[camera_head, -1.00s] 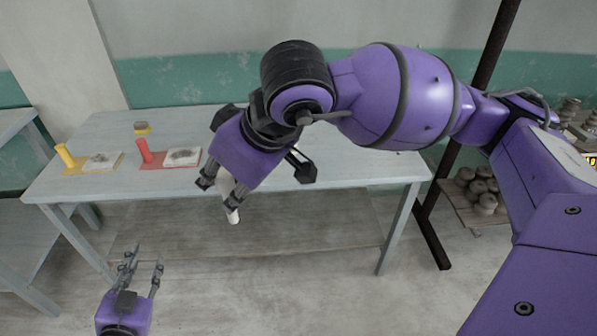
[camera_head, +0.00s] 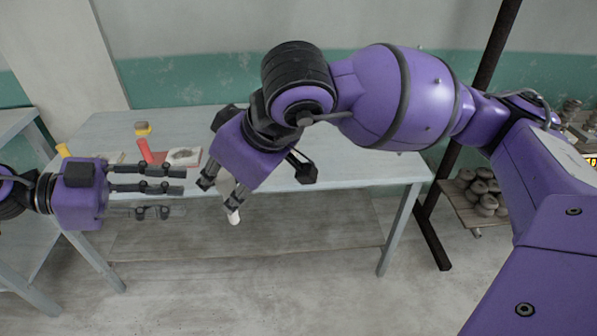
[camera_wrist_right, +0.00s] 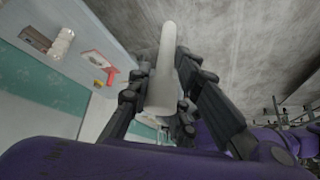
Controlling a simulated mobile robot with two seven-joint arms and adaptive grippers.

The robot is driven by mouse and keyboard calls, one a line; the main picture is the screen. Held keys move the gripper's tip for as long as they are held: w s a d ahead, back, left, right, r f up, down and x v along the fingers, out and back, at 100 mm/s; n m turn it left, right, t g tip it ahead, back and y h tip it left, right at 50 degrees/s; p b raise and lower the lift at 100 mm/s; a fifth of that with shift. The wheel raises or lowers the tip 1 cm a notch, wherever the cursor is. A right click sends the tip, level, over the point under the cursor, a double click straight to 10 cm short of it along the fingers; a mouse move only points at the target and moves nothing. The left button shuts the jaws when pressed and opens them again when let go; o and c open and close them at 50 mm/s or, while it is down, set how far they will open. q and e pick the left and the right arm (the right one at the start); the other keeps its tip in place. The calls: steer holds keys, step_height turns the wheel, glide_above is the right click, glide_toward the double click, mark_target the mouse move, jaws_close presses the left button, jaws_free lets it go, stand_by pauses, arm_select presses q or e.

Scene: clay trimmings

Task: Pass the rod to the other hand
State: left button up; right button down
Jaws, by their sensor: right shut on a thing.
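A white rod (camera_head: 234,216) is in my right gripper (camera_head: 220,192), low in front of the table's front edge. Its lower end sticks out below the fingers, and its upper part is hidden by the gripper in the head view. In the right wrist view the pale rod (camera_wrist_right: 164,75) lies between the fingers of my right gripper (camera_wrist_right: 180,75), which is shut on it. My left gripper (camera_head: 165,190) is to the left of the rod, fingers pointing right toward it. Its fingers are apart and empty, with a gap to the rod.
The pale blue table (camera_head: 340,170) stands behind both grippers. On its left side are a red cylinder (camera_head: 144,150), a white tile with grey trimmings (camera_head: 184,156), a yellow cylinder (camera_head: 64,150) and a small yellow-topped block (camera_head: 143,129). A shelf with grey pots (camera_head: 480,190) stands at right.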

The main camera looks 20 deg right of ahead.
mark_target(238, 220)
steer(key=shift+r, duration=0.1)
arm_select(q)
steer(key=shift+n+g+y, duration=0.4)
steer(key=shift+n+y, duration=0.1)
steer(key=shift+n, duration=0.3)
steer(key=x, duration=0.4)
steer(key=s+x, duration=0.1)
steer(key=x, duration=0.3)
steer(key=f+x, duration=0.1)
steer(key=x, duration=0.3)
steer(key=shift+s+a, duration=0.25)
steer(key=shift+s, duration=0.05)
jaws_close()
arm_select(e)
steer(key=c, duration=1.4)
jaws_free()
steer(key=shift+c, duration=0.2)
